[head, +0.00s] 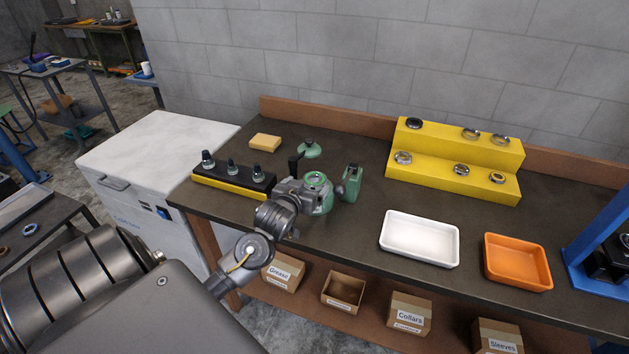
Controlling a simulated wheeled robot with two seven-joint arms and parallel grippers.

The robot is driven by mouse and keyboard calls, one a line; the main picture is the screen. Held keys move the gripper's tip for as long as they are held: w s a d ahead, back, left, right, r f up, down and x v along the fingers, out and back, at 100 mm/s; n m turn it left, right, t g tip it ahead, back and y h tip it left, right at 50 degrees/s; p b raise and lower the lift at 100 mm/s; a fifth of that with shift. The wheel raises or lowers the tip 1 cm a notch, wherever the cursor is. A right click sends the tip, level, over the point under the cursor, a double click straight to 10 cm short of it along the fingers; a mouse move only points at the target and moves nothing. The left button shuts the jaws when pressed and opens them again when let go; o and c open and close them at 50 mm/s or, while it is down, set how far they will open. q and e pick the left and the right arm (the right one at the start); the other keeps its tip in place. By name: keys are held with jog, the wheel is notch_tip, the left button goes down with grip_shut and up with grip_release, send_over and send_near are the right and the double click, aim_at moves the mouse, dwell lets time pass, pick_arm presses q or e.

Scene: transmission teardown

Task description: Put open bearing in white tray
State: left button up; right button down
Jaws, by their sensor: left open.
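The white tray (419,252) lies empty on the front middle of the bench. A yellow stepped rack (440,178) at the back right carries several ring-shaped parts, among them a silver ring (403,158), another silver ring (461,170) and a ring with a tan centre (497,177). I cannot tell which is the open bearing. My left gripper (300,179) is open beside a green housing (319,183), left of the rack and tray. It partly covers the housing; contact cannot be told. My right gripper is not in view.
An orange tray (518,276) lies right of the white one, with a blue press frame (597,244) beyond. A green part (351,182) stands right of the housing. A black-and-yellow holder (232,180) and a tan block (265,142) are left. Bench between rack and white tray is clear.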

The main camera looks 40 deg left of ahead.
aim_at(317, 177)
pick_arm(q)
jog(key=x, duration=0.3)
jog(key=shift+w+f, duration=0.1)
jog(key=shift+w+a+p, duration=0.1)
jog(key=shift+w+p, duration=0.3)
jog(key=shift+p, duration=0.15)
jog(key=p+x, duration=0.1)
jog(key=x, duration=0.3)
jog(key=shift+w+f, duration=0.15)
jog(key=shift+f, duration=0.05)
jog(key=c, duration=1.4)
jog(key=shift+o, duration=0.2)
notch_tip(317, 177, up, 10)
jog(key=b, duration=0.1)
jog(key=shift+b, duration=0.3)
